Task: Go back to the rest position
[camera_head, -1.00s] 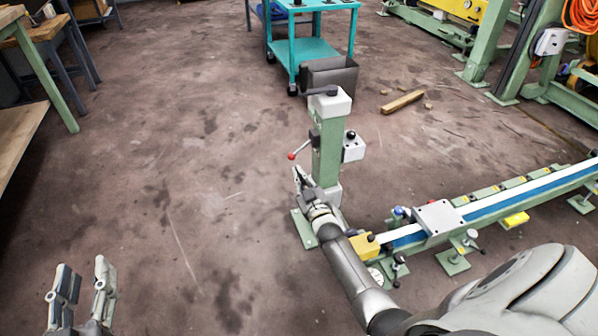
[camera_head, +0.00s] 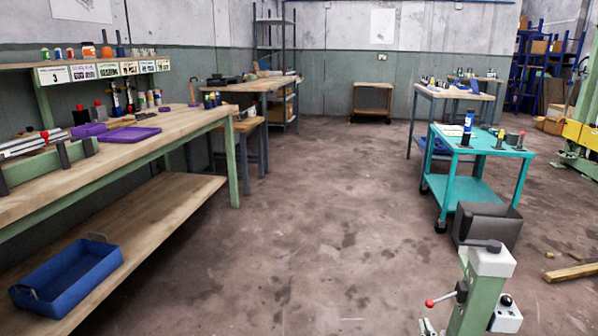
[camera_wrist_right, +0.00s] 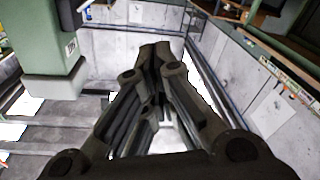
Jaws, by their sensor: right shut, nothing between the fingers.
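My right gripper (camera_wrist_right: 157,55) fills the middle of the right wrist view, its dark fingers together with nothing between them. The post has a white top and a lever with a red knob (camera_head: 429,303). I cannot tell whether the gripper touches the post. A green and white machine part (camera_wrist_right: 52,55) stands at the upper left of the right wrist view. My left gripper is out of view.
A long wooden workbench (camera_head: 180,122) with a blue bin (camera_head: 68,278) on its lower shelf runs along the left. A teal cart (camera_head: 480,140) and a dark grey bin (camera_head: 487,224) stand on the right. A wooden block (camera_head: 572,272) lies on the floor. The middle floor is clear.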

